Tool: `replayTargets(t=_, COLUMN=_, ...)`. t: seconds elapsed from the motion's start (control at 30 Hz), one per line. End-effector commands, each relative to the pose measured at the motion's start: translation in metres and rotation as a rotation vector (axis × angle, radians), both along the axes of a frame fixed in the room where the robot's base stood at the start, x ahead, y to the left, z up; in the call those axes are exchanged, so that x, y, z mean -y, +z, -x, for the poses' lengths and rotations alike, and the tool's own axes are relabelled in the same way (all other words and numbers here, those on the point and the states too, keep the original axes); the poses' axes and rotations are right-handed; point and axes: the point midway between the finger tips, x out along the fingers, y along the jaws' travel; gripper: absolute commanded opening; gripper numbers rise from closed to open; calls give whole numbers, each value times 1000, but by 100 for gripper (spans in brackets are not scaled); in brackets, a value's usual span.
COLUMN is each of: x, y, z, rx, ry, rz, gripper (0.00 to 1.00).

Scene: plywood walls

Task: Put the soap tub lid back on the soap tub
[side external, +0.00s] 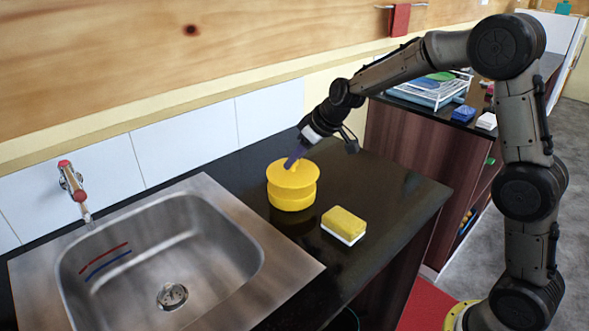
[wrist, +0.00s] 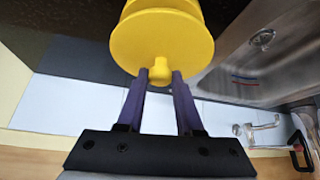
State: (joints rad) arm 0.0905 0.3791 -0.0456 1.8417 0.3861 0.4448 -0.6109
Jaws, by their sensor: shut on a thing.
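The yellow soap tub (side external: 291,201) stands on the dark counter between the sink and the wall tiles' right end. The round yellow soap tub lid (side external: 279,172) is at the tub's top, held by its knob. In the side view a narrow dark gap shows between lid and tub on part of the edge, so I cannot tell whether it is fully seated. My gripper (side external: 292,163) is shut on the lid's knob. In the wrist view my gripper (wrist: 160,77) has its two purple fingers on either side of the knob of the lid (wrist: 160,42); the tub (wrist: 162,5) is mostly hidden behind it.
A yellow and white sponge (side external: 344,225) lies on the counter to the right of the tub. The steel sink (side external: 290,268) is on the left, with a tap (side external: 75,185) behind it. A dish rack (side external: 440,92) stands on the far counter.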

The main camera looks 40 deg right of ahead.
Motion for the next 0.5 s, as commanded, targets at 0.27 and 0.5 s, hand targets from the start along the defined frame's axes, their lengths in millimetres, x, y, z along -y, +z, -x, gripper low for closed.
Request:
replayTargets(t=0.27, x=0, y=-33, z=-5, rx=-2, ry=-1, rz=0, gripper=0)
replayTargets(t=0.5, x=0, y=-36, z=-5, rx=2, ry=-1, rz=0, gripper=0)
